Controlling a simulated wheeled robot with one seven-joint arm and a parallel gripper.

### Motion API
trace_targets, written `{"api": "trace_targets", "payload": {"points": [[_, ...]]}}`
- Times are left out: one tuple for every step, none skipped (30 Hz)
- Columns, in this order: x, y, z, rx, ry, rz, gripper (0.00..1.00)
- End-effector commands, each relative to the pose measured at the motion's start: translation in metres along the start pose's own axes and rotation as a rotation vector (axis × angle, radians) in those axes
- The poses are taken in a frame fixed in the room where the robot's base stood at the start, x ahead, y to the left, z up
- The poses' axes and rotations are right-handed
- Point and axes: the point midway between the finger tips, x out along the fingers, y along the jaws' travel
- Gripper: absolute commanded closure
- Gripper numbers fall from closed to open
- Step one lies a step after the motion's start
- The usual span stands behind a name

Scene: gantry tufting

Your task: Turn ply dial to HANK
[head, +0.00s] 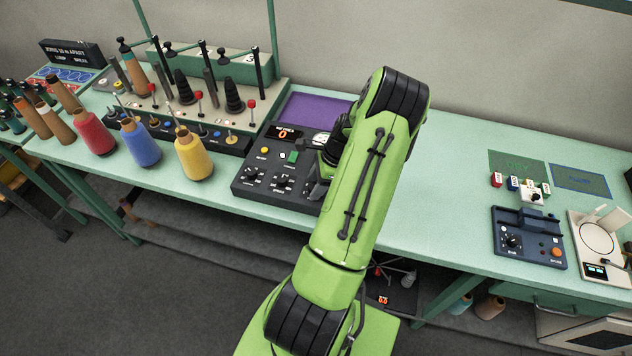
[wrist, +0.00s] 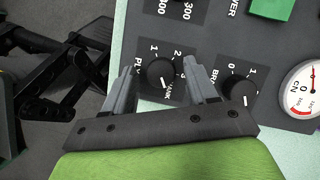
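The ply dial (wrist: 160,73) is a round black knob on a dark panel in the wrist view, with 1, 2, 3 and HANK printed around it. A small pale mark shows on the knob's lower part; I cannot tell exactly which label it points at. My gripper (wrist: 161,78) is open, one grey finger on each side of the ply dial. Gaps show between the fingers and the knob.
A second black dial (wrist: 240,84) is just right of the right finger, with a pressure gauge (wrist: 303,88) beyond it. A green button (wrist: 270,8) is at the top. Yarn cones, including a yellow one (head: 194,157), stand left of the panel.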

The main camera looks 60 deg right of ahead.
Motion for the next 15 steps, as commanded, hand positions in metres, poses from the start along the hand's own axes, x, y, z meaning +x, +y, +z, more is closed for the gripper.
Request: {"api": "trace_targets", "payload": {"points": [[0.0, 0.0, 0.0, -0.001, 0.0, -0.001, 0.41], [0.0, 0.0, 0.0, -0.001, 0.0, -0.001, 0.41], [0.0, 0.0, 0.0, -0.001, 0.0, -0.001, 0.41], [0.0, 0.0, 0.0, -0.001, 0.0, -0.001, 0.41], [0.0, 0.0, 0.0, -0.001, 0.0, -0.001, 0.41], [0.0, -0.001, 0.001, -0.002, -0.001, -0.001, 0.41], [-0.001, -0.001, 0.001, -0.002, -0.001, -0.001, 0.41], [-0.001, -0.001, 0.001, -0.002, 0.0, -0.002, 0.41], [-0.003, -0.001, 0.0, -0.002, 0.0, -0.003, 0.41], [-0.006, -0.001, 0.0, -0.002, 0.0, -0.004, 0.41], [-0.011, -0.002, 0.0, -0.002, 0.001, -0.006, 0.41], [-0.018, -0.002, 0.0, -0.001, 0.001, -0.006, 0.41], [-0.025, -0.002, 0.0, -0.001, 0.002, -0.007, 0.41], [-0.033, -0.001, 0.0, -0.002, 0.003, -0.007, 0.41], [-0.044, -0.002, 0.0, -0.002, 0.003, -0.008, 0.41]]}}
